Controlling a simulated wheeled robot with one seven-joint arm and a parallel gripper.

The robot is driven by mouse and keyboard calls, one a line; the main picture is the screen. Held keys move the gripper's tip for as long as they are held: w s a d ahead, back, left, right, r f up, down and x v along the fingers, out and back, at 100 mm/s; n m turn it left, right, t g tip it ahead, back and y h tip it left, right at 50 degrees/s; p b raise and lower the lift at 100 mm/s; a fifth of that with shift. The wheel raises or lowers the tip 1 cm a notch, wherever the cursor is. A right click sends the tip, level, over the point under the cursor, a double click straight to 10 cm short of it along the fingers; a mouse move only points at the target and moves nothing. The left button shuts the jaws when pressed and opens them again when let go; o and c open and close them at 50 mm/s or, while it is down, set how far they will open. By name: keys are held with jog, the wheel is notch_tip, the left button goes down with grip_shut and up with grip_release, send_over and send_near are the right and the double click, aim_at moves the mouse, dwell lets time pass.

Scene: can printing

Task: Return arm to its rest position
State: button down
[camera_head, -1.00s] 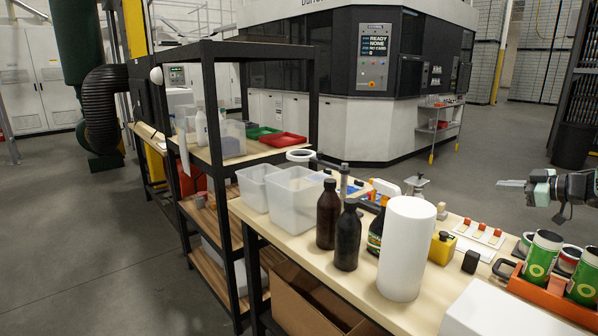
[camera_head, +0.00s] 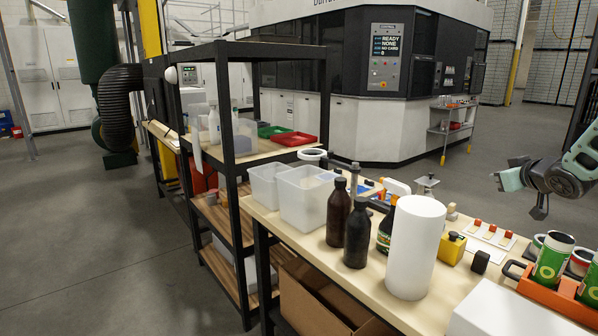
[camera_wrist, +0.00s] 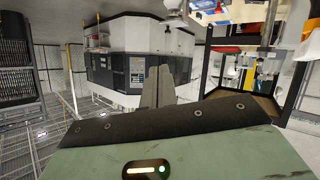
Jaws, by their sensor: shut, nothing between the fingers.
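My gripper (camera_head: 508,180) is at the right side of the head view, in the air above the far right part of the workbench, pointing left. It is shut and holds nothing. More of my arm shows behind it at the right edge. In the wrist view the two grey fingers (camera_wrist: 158,88) are together, with nothing between them. They touch nothing that I can see.
The workbench (camera_head: 345,285) carries a white cylinder (camera_head: 416,248), dark bottles (camera_head: 357,236), clear bins (camera_head: 304,197) and an orange tray (camera_head: 547,290) with green cans. A black-framed shelf (camera_head: 241,130) stands left. A large printing machine (camera_head: 345,127) stands behind. Floor at left is clear.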

jog(key=s+a+f+m+g, duration=0.1)
jog(key=s+a+f+g, duration=0.25)
jog(key=s+a, duration=0.55)
jog(key=s+a+f+m+g, duration=0.1)
jog(key=s+a+f+g, duration=0.3)
jog(key=s, duration=0.9)
jog(key=s+a+f+g, duration=0.2)
jog(key=s+a+g, duration=0.2)
jog(key=s+a, duration=0.55)
jog(key=s+a+r+n+g+y, duration=0.1)
jog(key=s+a+r+n+g, duration=0.1)
jog(key=s+a+n, duration=0.5)
jog(key=s+a, duration=0.6)
jog(key=a, duration=0.2)
jog(key=shift+s, duration=0.4)
